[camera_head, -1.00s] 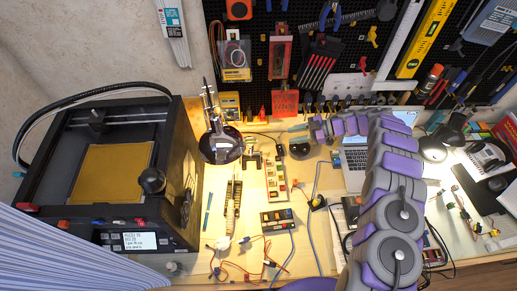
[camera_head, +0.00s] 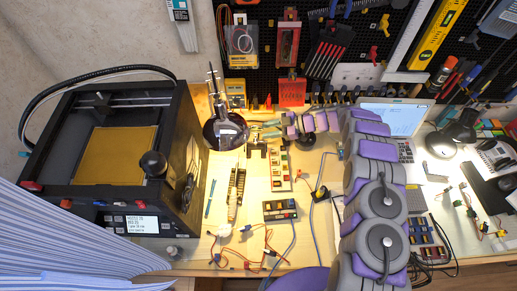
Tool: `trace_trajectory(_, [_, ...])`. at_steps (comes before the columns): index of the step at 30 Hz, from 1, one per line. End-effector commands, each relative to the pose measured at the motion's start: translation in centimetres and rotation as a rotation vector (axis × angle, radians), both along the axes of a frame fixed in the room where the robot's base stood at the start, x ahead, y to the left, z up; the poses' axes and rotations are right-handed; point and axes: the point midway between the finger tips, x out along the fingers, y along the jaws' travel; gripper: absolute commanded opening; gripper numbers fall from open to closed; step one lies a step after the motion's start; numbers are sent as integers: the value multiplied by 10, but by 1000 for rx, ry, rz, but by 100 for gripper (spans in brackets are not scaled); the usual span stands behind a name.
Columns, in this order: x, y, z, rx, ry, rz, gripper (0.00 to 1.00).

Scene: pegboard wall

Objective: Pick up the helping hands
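The helping hands (camera_head: 226,131) appear as a dark round piece with thin metal arms standing up from it, between the 3D printer and my arm. Clips and small parts at its middle are too small to make out. My gripper (camera_head: 262,130) reaches in from the right at about the same height in the picture.
A black 3D printer (camera_head: 181,170) stands close on the left. The pegboard (camera_head: 352,45) with hanging tools rises behind. An open laptop (camera_head: 392,118) is at the right.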

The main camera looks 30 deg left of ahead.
Motion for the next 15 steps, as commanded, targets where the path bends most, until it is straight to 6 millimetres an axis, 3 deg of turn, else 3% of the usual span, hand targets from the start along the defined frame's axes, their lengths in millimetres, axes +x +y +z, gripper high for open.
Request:
trace_trajectory(9, [-20, 32, -19, -2, 1, 2, 38])
trace_trajectory(15, [-22, 31, -17, 6, 2, -1, 38])
